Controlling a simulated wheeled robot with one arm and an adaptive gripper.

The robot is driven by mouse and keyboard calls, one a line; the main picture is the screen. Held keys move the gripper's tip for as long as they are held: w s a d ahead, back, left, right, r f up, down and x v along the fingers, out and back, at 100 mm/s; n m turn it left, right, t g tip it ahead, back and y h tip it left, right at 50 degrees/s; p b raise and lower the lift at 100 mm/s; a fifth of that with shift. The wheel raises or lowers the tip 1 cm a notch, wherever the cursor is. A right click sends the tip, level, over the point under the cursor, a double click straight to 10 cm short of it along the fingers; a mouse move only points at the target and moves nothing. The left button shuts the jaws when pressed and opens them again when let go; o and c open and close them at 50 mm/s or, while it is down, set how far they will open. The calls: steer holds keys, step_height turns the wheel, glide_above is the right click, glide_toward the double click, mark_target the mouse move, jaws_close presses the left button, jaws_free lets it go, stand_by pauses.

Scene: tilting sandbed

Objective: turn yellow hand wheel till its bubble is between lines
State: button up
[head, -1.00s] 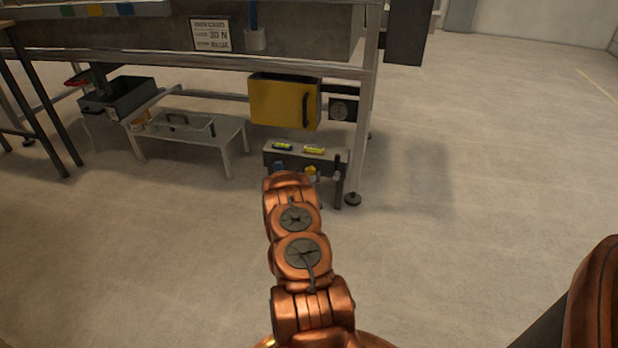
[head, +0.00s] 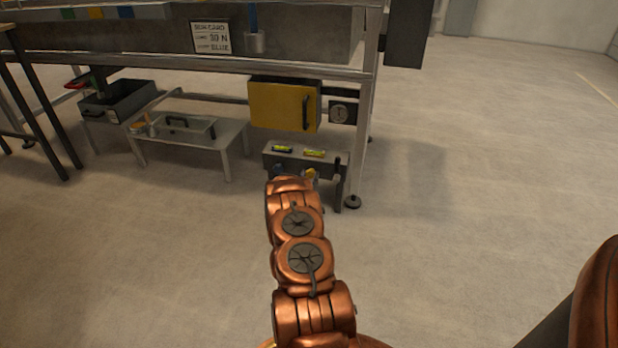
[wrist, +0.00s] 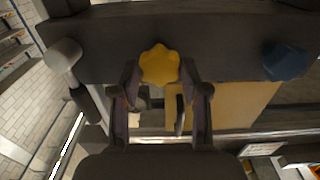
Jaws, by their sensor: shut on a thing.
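The yellow hand wheel (wrist: 159,64) is a lobed knob on the front of a dark grey block (wrist: 222,35). In the wrist view my gripper (wrist: 160,72) has one finger on each side of it and is shut on it. In the head view the yellow wheel (head: 310,173) shows just past my arm, which hides the gripper. Two yellow-green vials lie on top of the block, a left vial (head: 282,149) and a right vial (head: 314,153). Their bubbles and lines are too small to read. A blue hand wheel (wrist: 285,60) is on the same block.
A low table (head: 205,142) stands to the left. A bench leg (head: 363,150) is close on the right; open floor lies beyond it.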

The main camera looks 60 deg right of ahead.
steer(key=shift+c, duration=0.9)
steer(key=shift+r+p, duration=0.1)
steer(key=shift+p, duration=0.3)
steer(key=m+p, duration=0.3)
steer(key=p, duration=0.1)
steer(key=shift+s+r+m, duration=0.1)
steer(key=shift+r+m, duration=0.05)
steer(key=shift+m, duration=0.25)
steer(key=shift+s+m+p, duration=0.1)
steer(key=shift+m+p, duration=0.55)
steer(key=shift+m, duration=0.35)
steer(key=m+p, duration=0.2)
steer(key=m, duration=0.2)
steer(key=shift+f+p, duration=0.2)
steer(key=shift+p, duration=0.15)
steer(key=m+p, duration=0.1)
steer(key=m, duration=0.2)
steer(key=m+p, duration=0.2)
steer(key=shift+s+d+f+m, duration=0.1)
steer(key=shift+d+m, duration=0.05)
steer(key=shift+m, duration=0.25)
steer(key=shift+f+m, duration=0.15)
steer(key=shift+m, duration=1.85)
